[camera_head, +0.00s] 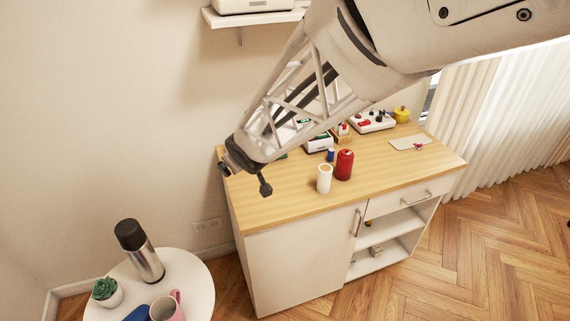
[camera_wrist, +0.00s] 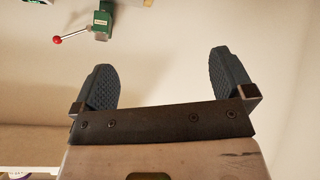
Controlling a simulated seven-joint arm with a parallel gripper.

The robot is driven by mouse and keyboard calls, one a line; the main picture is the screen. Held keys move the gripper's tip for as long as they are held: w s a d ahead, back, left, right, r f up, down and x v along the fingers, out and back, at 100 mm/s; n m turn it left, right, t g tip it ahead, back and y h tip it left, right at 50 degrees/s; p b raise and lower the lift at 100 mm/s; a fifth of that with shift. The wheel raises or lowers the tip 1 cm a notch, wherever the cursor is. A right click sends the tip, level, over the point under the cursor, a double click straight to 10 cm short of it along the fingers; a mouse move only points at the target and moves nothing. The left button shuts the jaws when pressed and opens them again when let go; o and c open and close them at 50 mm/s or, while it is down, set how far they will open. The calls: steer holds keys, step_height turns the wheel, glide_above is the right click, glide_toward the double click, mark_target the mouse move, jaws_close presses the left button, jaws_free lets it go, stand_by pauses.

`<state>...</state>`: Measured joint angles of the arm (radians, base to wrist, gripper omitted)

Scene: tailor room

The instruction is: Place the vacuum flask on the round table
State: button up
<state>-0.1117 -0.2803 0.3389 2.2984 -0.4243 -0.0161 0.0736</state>
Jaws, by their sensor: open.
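The vacuum flask (camera_head: 147,262), a silver cylinder with a black lid, stands on the white round table (camera_head: 196,287) at the lower left of the head view. It leans in the picture, but its base rests on the tabletop. My gripper (camera_head: 246,180) is well above and to the right of it, around the left end of the wooden-topped cabinet. In the wrist view my gripper (camera_wrist: 160,62) has its two dark ribbed fingers spread wide, with nothing between them. The flask is not seen in the wrist view.
A potted succulent (camera_head: 107,292), a pink mug (camera_head: 167,307) and a blue item (camera_head: 137,314) share the round table. A wall shelf (camera_head: 255,17) is above.

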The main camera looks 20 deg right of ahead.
steer(key=s+d+r+m+g, duration=0.2)
steer(key=s+r, duration=0.1)
steer(key=s, duration=0.6)
steer(key=s+d+r+m+g, duration=0.1)
steer(key=s+d+r+g, duration=0.1)
steer(key=s, duration=0.7)
steer(key=s+d+r+m+g+h, duration=0.1)
steer(key=s+d+r+m+g, duration=0.1)
steer(key=s, duration=0.8)
steer(key=shift+d+r+m+g, duration=0.3)
steer(key=shift+d+r, duration=0.2)
steer(key=shift+r, duration=0.35)
